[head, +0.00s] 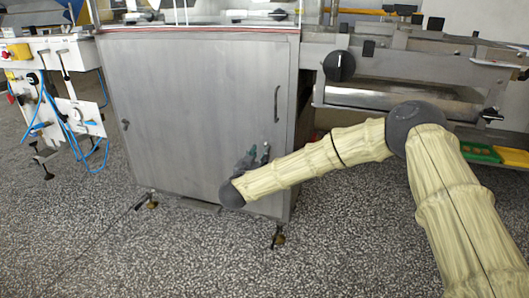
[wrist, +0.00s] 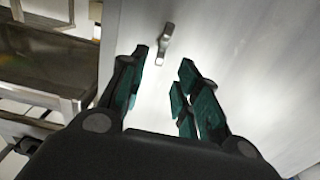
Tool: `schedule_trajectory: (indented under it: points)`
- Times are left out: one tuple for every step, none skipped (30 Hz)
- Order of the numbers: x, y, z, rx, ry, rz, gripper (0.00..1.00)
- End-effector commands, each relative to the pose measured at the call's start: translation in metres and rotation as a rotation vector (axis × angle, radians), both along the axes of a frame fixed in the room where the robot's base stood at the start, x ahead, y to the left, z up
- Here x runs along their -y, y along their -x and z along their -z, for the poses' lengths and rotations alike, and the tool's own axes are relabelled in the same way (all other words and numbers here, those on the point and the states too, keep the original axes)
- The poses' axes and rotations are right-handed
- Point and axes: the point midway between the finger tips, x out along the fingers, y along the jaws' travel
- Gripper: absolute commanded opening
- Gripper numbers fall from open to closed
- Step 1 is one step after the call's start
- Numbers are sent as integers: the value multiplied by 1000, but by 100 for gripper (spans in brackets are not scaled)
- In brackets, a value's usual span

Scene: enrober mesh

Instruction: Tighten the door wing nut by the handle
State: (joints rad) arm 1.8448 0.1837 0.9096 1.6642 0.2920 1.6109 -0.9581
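The grey metal door (head: 190,110) of the cabinet is shut, with a dark curved handle (head: 277,103) upright near its right edge. My gripper (head: 259,154) is close to the door, below the handle. In the wrist view my gripper (wrist: 163,66) is open, its green-padded fingers apart with nothing between them.
A machine frame with a black knob (head: 339,66) stands right of the cabinet; its metal trough (wrist: 45,75) shows left in the wrist view. Green and yellow trays (head: 480,152) lie beyond my arm. A white unit (head: 60,75) with blue hoses stands left. The front floor is clear.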

Motion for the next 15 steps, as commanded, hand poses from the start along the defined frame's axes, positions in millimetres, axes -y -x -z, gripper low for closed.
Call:
schedule_trajectory:
  points:
    - [4, -8, 4, 1, -2, 2, 32]
    - [6, -13, 4, 2, -2, 2, 32]
    - [7, -19, 4, 1, -1, 2, 32]
    - [8, -23, 4, 0, -1, 1, 32]
    - [9, -27, 4, 1, -2, 1, 32]
    - [11, -33, 3, 2, -2, 2, 32]
    - [12, -36, 3, 1, -2, 1, 32]
    - [13, -39, 3, 0, -1, 1, 32]
    - [15, -43, 3, 0, -1, 1, 32]
    - [16, -46, 2, 1, -1, 1, 32]
    - [16, -48, 2, 2, -2, 1, 32]
    - [17, -51, 2, 0, -1, 0, 32]
    - [17, -53, 1, 0, -1, -1, 32]
    - [18, -54, 1, 0, -1, -1, 32]
    - [18, -55, 1, 0, 0, -1, 32]
